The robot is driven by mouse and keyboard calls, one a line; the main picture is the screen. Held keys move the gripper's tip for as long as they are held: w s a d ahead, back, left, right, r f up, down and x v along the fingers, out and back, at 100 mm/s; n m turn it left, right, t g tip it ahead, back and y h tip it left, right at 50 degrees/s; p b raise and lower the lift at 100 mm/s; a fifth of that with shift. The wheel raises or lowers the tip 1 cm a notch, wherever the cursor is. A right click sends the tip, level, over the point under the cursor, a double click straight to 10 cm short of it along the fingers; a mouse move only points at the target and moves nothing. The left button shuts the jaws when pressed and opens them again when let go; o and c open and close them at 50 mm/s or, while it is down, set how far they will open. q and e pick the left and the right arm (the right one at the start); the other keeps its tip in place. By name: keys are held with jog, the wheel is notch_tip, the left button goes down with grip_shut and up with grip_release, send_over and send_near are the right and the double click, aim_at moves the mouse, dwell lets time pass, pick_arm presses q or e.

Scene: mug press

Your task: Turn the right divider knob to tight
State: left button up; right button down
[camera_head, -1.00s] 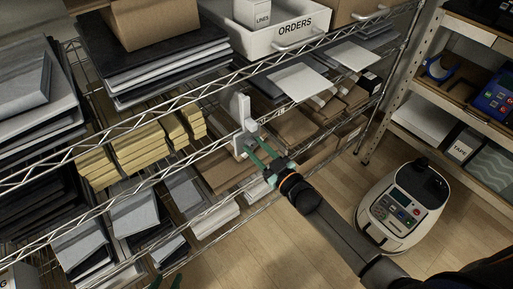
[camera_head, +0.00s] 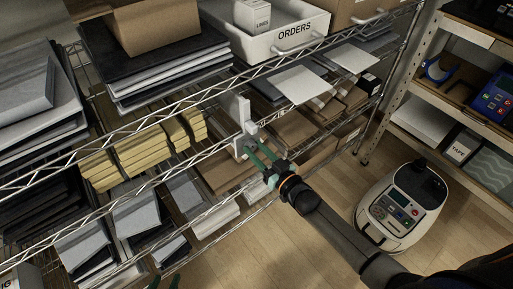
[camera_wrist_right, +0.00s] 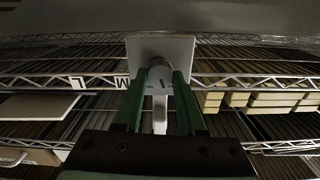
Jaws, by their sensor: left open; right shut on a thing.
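The right divider is a pale upright plate (camera_head: 236,106) clipped to the wire shelf edge in the head view. In the right wrist view, its pale square plate (camera_wrist_right: 158,47) stands behind a round grey knob (camera_wrist_right: 159,76) with short dark marks. A pale narrow strip hangs below the knob between the fingers. My right gripper (camera_head: 256,151) is shut on the knob, with green fingers (camera_wrist_right: 159,90) on either side of it. The knob is mostly hidden in the head view. Only green fingertips of my left gripper (camera_head: 165,284) show at the bottom edge, apart and empty.
Letters L and M mark the shelf rail (camera_wrist_right: 98,82) left of the divider. Yellow stacks (camera_head: 140,148) and dark and grey stacks fill the shelves. A white ORDERS bin (camera_head: 270,43) stands above. A wheeled white machine (camera_head: 400,208) is on the floor at right.

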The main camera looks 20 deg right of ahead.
jog(key=m, duration=0.2)
jog(key=shift+m+p, duration=0.35)
jog(key=shift+m, duration=0.55)
jog(key=m, duration=0.2)
jog(key=shift+d+m, duration=0.1)
jog(key=shift+m, duration=0.2)
jog(key=m, duration=0.3)
pick_arm(q)
jog(key=shift+s+a, duration=0.3)
jog(key=shift+s, duration=0.05)
pick_arm(e)
jog(key=shift+m, duration=0.5)
pick_arm(q)
jog(key=shift+w, duration=0.1)
pick_arm(e)
jog(key=shift+m, duration=0.3)
jog(key=c, duration=0.5)
grip_release()
pick_arm(q)
jog(key=shift+r, duration=0.1)
